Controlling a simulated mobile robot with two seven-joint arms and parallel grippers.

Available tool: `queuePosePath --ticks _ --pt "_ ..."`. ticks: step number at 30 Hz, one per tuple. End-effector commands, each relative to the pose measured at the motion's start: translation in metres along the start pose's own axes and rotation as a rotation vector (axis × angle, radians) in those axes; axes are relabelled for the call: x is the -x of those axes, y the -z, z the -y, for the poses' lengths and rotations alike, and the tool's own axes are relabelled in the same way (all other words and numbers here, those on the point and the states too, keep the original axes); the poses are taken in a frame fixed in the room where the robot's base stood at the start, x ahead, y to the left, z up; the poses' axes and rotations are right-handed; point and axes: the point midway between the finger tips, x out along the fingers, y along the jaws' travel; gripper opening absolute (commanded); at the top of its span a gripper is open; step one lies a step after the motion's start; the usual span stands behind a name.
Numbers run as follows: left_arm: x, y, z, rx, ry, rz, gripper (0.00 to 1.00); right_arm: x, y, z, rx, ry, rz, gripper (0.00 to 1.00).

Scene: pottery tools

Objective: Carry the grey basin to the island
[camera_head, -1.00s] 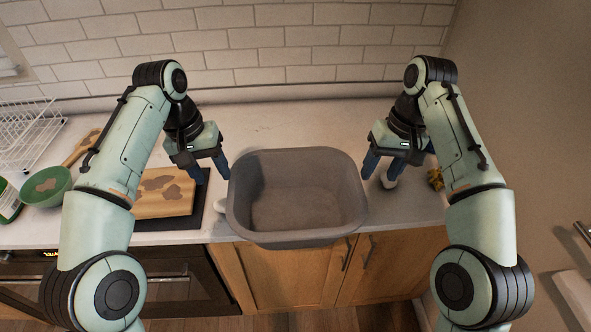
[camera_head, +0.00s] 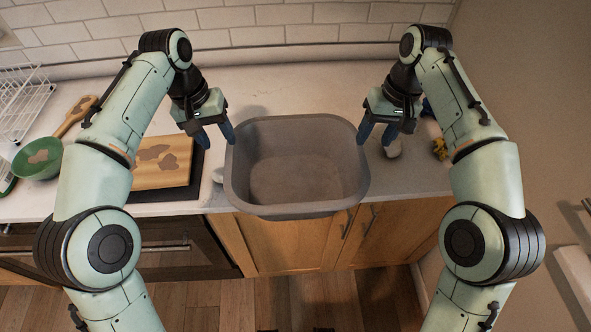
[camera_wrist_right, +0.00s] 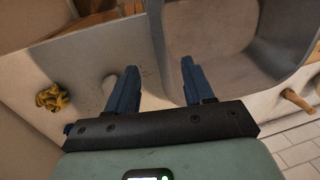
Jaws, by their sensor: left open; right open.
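The grey basin (camera_head: 297,209) is an empty, open tub at the counter's front edge, partly overhanging it. My left gripper (camera_head: 217,141) is open at the basin's left side near the back corner, one finger close to the rim. My right gripper (camera_head: 374,140) is open at the basin's right side near the back corner. In the right wrist view the open fingers of the right gripper (camera_wrist_right: 158,84) point towards the basin's wall (camera_wrist_right: 209,30), with the rim edge seen between them. I cannot tell whether any finger touches the basin. The island is not in view.
A wooden board (camera_head: 162,163) lies left of the basin, with a green bowl (camera_head: 38,158) and a wire rack (camera_head: 22,92) beyond it. A small white object (camera_head: 393,149) and a yellow item (camera_head: 440,149) stand right. The counter (camera_head: 290,90) behind the basin is clear.

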Motion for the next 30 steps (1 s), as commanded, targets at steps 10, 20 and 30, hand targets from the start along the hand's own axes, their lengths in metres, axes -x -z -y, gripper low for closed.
queuePosePath --ticks 10,20,30 --pt "-0.067 -0.001 0.001 0.001 0.001 0.005 0.51 -0.066 -0.001 0.000 -0.002 0.000 0.005 0.52" --pt "-0.098 -0.001 0.000 0.000 0.001 0.002 0.51 -0.098 0.000 0.000 -0.001 0.000 0.002 0.52" --pt "-0.099 0.000 0.000 0.001 0.000 0.001 0.44 -0.099 0.000 0.000 -0.001 0.000 0.001 0.46"
